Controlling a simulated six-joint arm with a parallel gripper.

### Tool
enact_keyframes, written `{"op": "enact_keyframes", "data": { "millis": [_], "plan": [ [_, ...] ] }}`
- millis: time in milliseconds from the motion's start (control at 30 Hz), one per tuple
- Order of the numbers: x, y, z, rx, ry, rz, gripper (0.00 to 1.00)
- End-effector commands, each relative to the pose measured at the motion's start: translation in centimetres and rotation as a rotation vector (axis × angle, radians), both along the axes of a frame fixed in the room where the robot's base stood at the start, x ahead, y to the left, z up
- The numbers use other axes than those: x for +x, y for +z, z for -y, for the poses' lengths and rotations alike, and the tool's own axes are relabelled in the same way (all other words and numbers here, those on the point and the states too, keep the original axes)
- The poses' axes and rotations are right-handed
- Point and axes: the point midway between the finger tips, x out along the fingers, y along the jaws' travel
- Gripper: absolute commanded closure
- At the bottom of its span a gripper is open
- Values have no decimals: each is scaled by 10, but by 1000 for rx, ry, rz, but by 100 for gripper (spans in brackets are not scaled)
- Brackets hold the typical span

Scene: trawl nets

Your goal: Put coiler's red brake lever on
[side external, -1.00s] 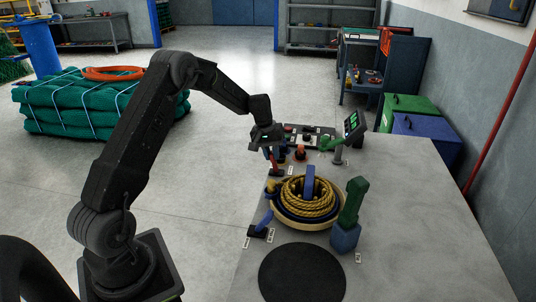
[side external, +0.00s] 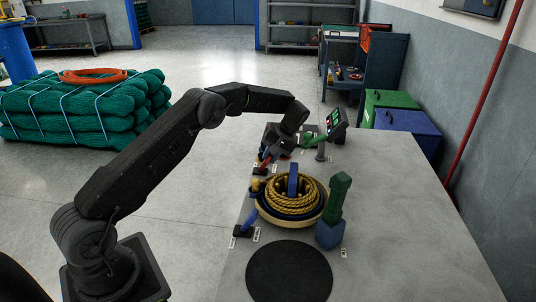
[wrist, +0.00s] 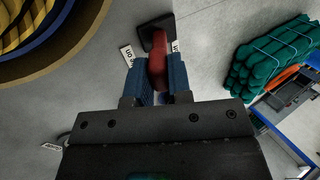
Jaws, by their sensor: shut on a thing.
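The red brake lever (wrist: 158,62) stands on a small dark base (wrist: 155,24) in the wrist view. My gripper (wrist: 158,80) has its two blue fingers on either side of the lever, shut on it. White labels (wrist: 127,56) lie beside the base, one of them reading "ON". In the side view my gripper (side external: 265,160) is at the table's left edge, behind the coiler (side external: 290,201), a round tray with coiled yellow rope. There the lever is mostly hidden by the gripper.
A green handle on a blue block (side external: 334,205) stands right of the coiler. A blue lever (side external: 247,224) is at its front left. A black round mat (side external: 289,271) lies in front; the table's right side is clear.

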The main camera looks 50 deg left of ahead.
Motion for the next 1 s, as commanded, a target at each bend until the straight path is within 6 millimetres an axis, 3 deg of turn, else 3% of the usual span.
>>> {"op": "enact_keyframes", "data": {
  "millis": [533, 567, 600, 800, 1000],
  "plan": [
    [1, -1, 2, 14, 1, -20, 100],
    [1, -1, 2, 14, 1, -20, 78],
    [1, -1, 2, 13, 1, -19, 74],
    [1, -1, 2, 14, 1, -18, 55],
    [1, -1, 1, 15, 0, -18, 55]
  ]
}}
